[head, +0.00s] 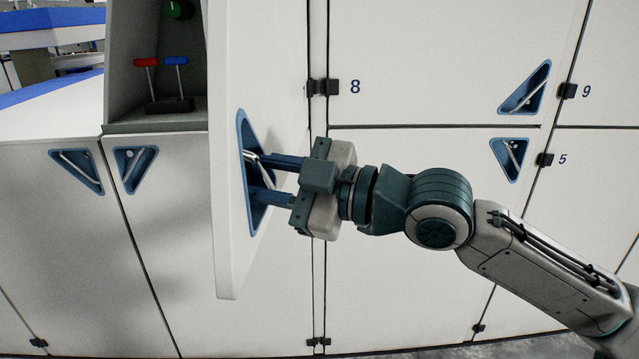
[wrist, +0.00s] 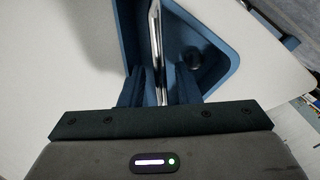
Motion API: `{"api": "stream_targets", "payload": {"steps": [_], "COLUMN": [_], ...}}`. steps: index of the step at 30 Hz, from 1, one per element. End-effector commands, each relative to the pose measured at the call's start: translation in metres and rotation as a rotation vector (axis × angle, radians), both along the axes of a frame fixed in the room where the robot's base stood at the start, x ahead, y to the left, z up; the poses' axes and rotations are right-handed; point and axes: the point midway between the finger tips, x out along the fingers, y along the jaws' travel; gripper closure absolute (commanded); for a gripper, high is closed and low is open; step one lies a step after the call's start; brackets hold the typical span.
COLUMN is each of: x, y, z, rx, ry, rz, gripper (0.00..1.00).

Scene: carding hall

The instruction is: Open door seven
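A white cabinet door (head: 228,70) stands swung outward, seen nearly edge-on, with a shelf space open on its left. Its number does not show. The blue triangular recess (head: 243,125) on its face holds a slim metal handle bar; in the wrist view the handle (wrist: 155,35) runs down between my fingers. My gripper (head: 257,178) reaches into the recess from the right. Its two fingers are apart, one on each side of the bar, with a gap showing between them in the wrist view (wrist: 166,88). The bar lies closer to the left finger there.
The open compartment (head: 122,60) holds a red-handled and a blue-handled tool (head: 176,75) in a dark stand, with a green round thing (head: 179,9) above. Shut doors marked 8 (head: 430,60), 9 and 5 lie right. Two shut doors with blue recesses (head: 78,170) lie lower left.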

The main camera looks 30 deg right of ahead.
Motion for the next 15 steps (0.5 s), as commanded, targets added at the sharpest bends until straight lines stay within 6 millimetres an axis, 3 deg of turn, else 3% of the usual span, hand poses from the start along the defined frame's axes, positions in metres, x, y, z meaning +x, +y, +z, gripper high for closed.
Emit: {"api": "stream_targets", "payload": {"steps": [5, 15], "x": [-0.014, -0.064], "y": [-0.012, -0.051], "z": [0.001, -0.006], "rx": [0.005, 0.003], "ry": [-0.003, -0.002], "rz": [-0.002, -0.003], "gripper": [0.70, 0.70]}}
